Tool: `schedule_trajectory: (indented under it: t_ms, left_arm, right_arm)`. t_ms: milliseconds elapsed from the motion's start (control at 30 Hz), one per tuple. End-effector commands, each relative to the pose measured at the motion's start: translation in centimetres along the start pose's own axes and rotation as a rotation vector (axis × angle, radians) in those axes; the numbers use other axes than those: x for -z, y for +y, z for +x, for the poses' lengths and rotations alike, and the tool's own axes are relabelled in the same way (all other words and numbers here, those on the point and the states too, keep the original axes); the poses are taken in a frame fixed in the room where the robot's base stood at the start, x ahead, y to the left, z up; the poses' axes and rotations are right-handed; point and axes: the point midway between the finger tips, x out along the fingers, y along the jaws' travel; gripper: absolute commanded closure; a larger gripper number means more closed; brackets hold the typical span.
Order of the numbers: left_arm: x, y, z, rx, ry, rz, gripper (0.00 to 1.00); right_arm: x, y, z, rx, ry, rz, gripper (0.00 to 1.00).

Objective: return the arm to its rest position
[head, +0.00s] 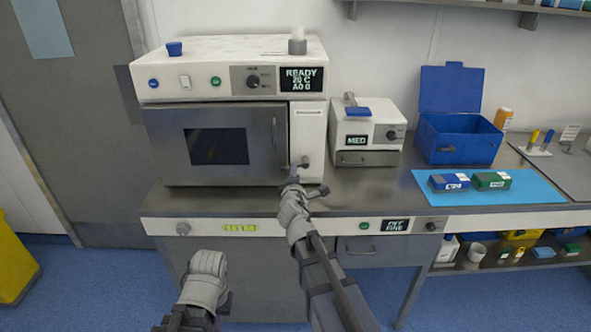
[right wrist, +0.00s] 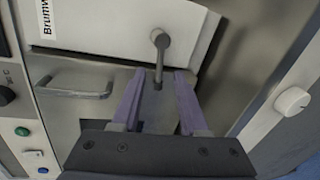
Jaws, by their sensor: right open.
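My right arm reaches up the middle of the head view to the lower right front of a white and steel sterilizer (head: 225,88). My right gripper (head: 292,173) is there, beside a small grey lever (head: 305,162). In the right wrist view the gripper's purple fingers (right wrist: 160,80) are apart. The lever (right wrist: 161,45) shows ahead, its stem end between the fingertips. I cannot tell whether they touch it. My left arm (head: 204,280) is low at the left, in front of the cabinet. Its fingers cannot be made out.
The sterilizer's door (head: 225,145) looks shut, and its display reads READY. A smaller device (head: 366,132), a blue open box (head: 460,138) and a blue mat (head: 480,200) with two small packs stand to the right. The counter edge runs below my right gripper.

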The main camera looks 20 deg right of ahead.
Motion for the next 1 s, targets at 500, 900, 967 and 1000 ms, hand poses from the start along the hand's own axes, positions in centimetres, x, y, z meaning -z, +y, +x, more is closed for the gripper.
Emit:
schedule_trajectory:
  t_ms: [500, 900, 967, 1000]
  left_arm:
    - [0.0, 0.0, -0.4, 0.0, 0.0, 0.0, 1.0]
    - [-0.1, -0.1, -1.4, 0.0, 0.0, 0.0, 1.0]
    - [-0.1, -0.1, -1.5, 0.0, 0.0, 0.0, 1.0]
    - [-0.1, -0.1, -1.6, 0.0, 0.0, 0.0, 1.0]
  right_arm:
    - [0.1, -0.5, -2.0, 0.025, -0.011, 0.037, 0.56]
    - [6.1, -15.4, -16.2, 0.768, -0.331, 0.717, 0.56]
    - [7.3, -17.1, -19.4, 0.888, -0.391, 0.769, 0.56]
    - [8.0, -18.0, -21.4, 0.96, -0.429, 0.794, 0.56]
